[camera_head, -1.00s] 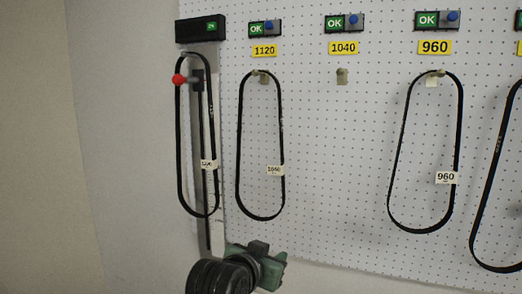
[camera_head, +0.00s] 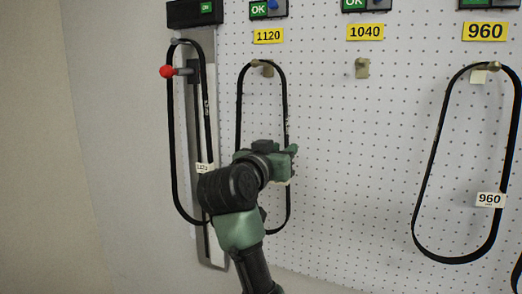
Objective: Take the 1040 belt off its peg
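A black belt (camera_head: 240,105) hangs from the peg (camera_head: 266,66) under the yellow 1120 sign (camera_head: 268,36). Its tag, which looked like 1040 in the earlier frame, is now mostly hidden behind my gripper. The peg (camera_head: 362,68) under the yellow 1040 sign (camera_head: 365,32) is bare. My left gripper (camera_head: 291,152), green and black, is raised in front of the belt's right strand at mid-height. I cannot tell whether it touches the belt or whether its fingers are open. My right gripper is out of view.
Another belt (camera_head: 171,120) hangs on the gauge with a red knob (camera_head: 167,71) at the left, close to my arm. A belt tagged 960 (camera_head: 431,165) hangs at the right under the 960 sign (camera_head: 485,31). The white pegboard (camera_head: 340,180) between is clear.

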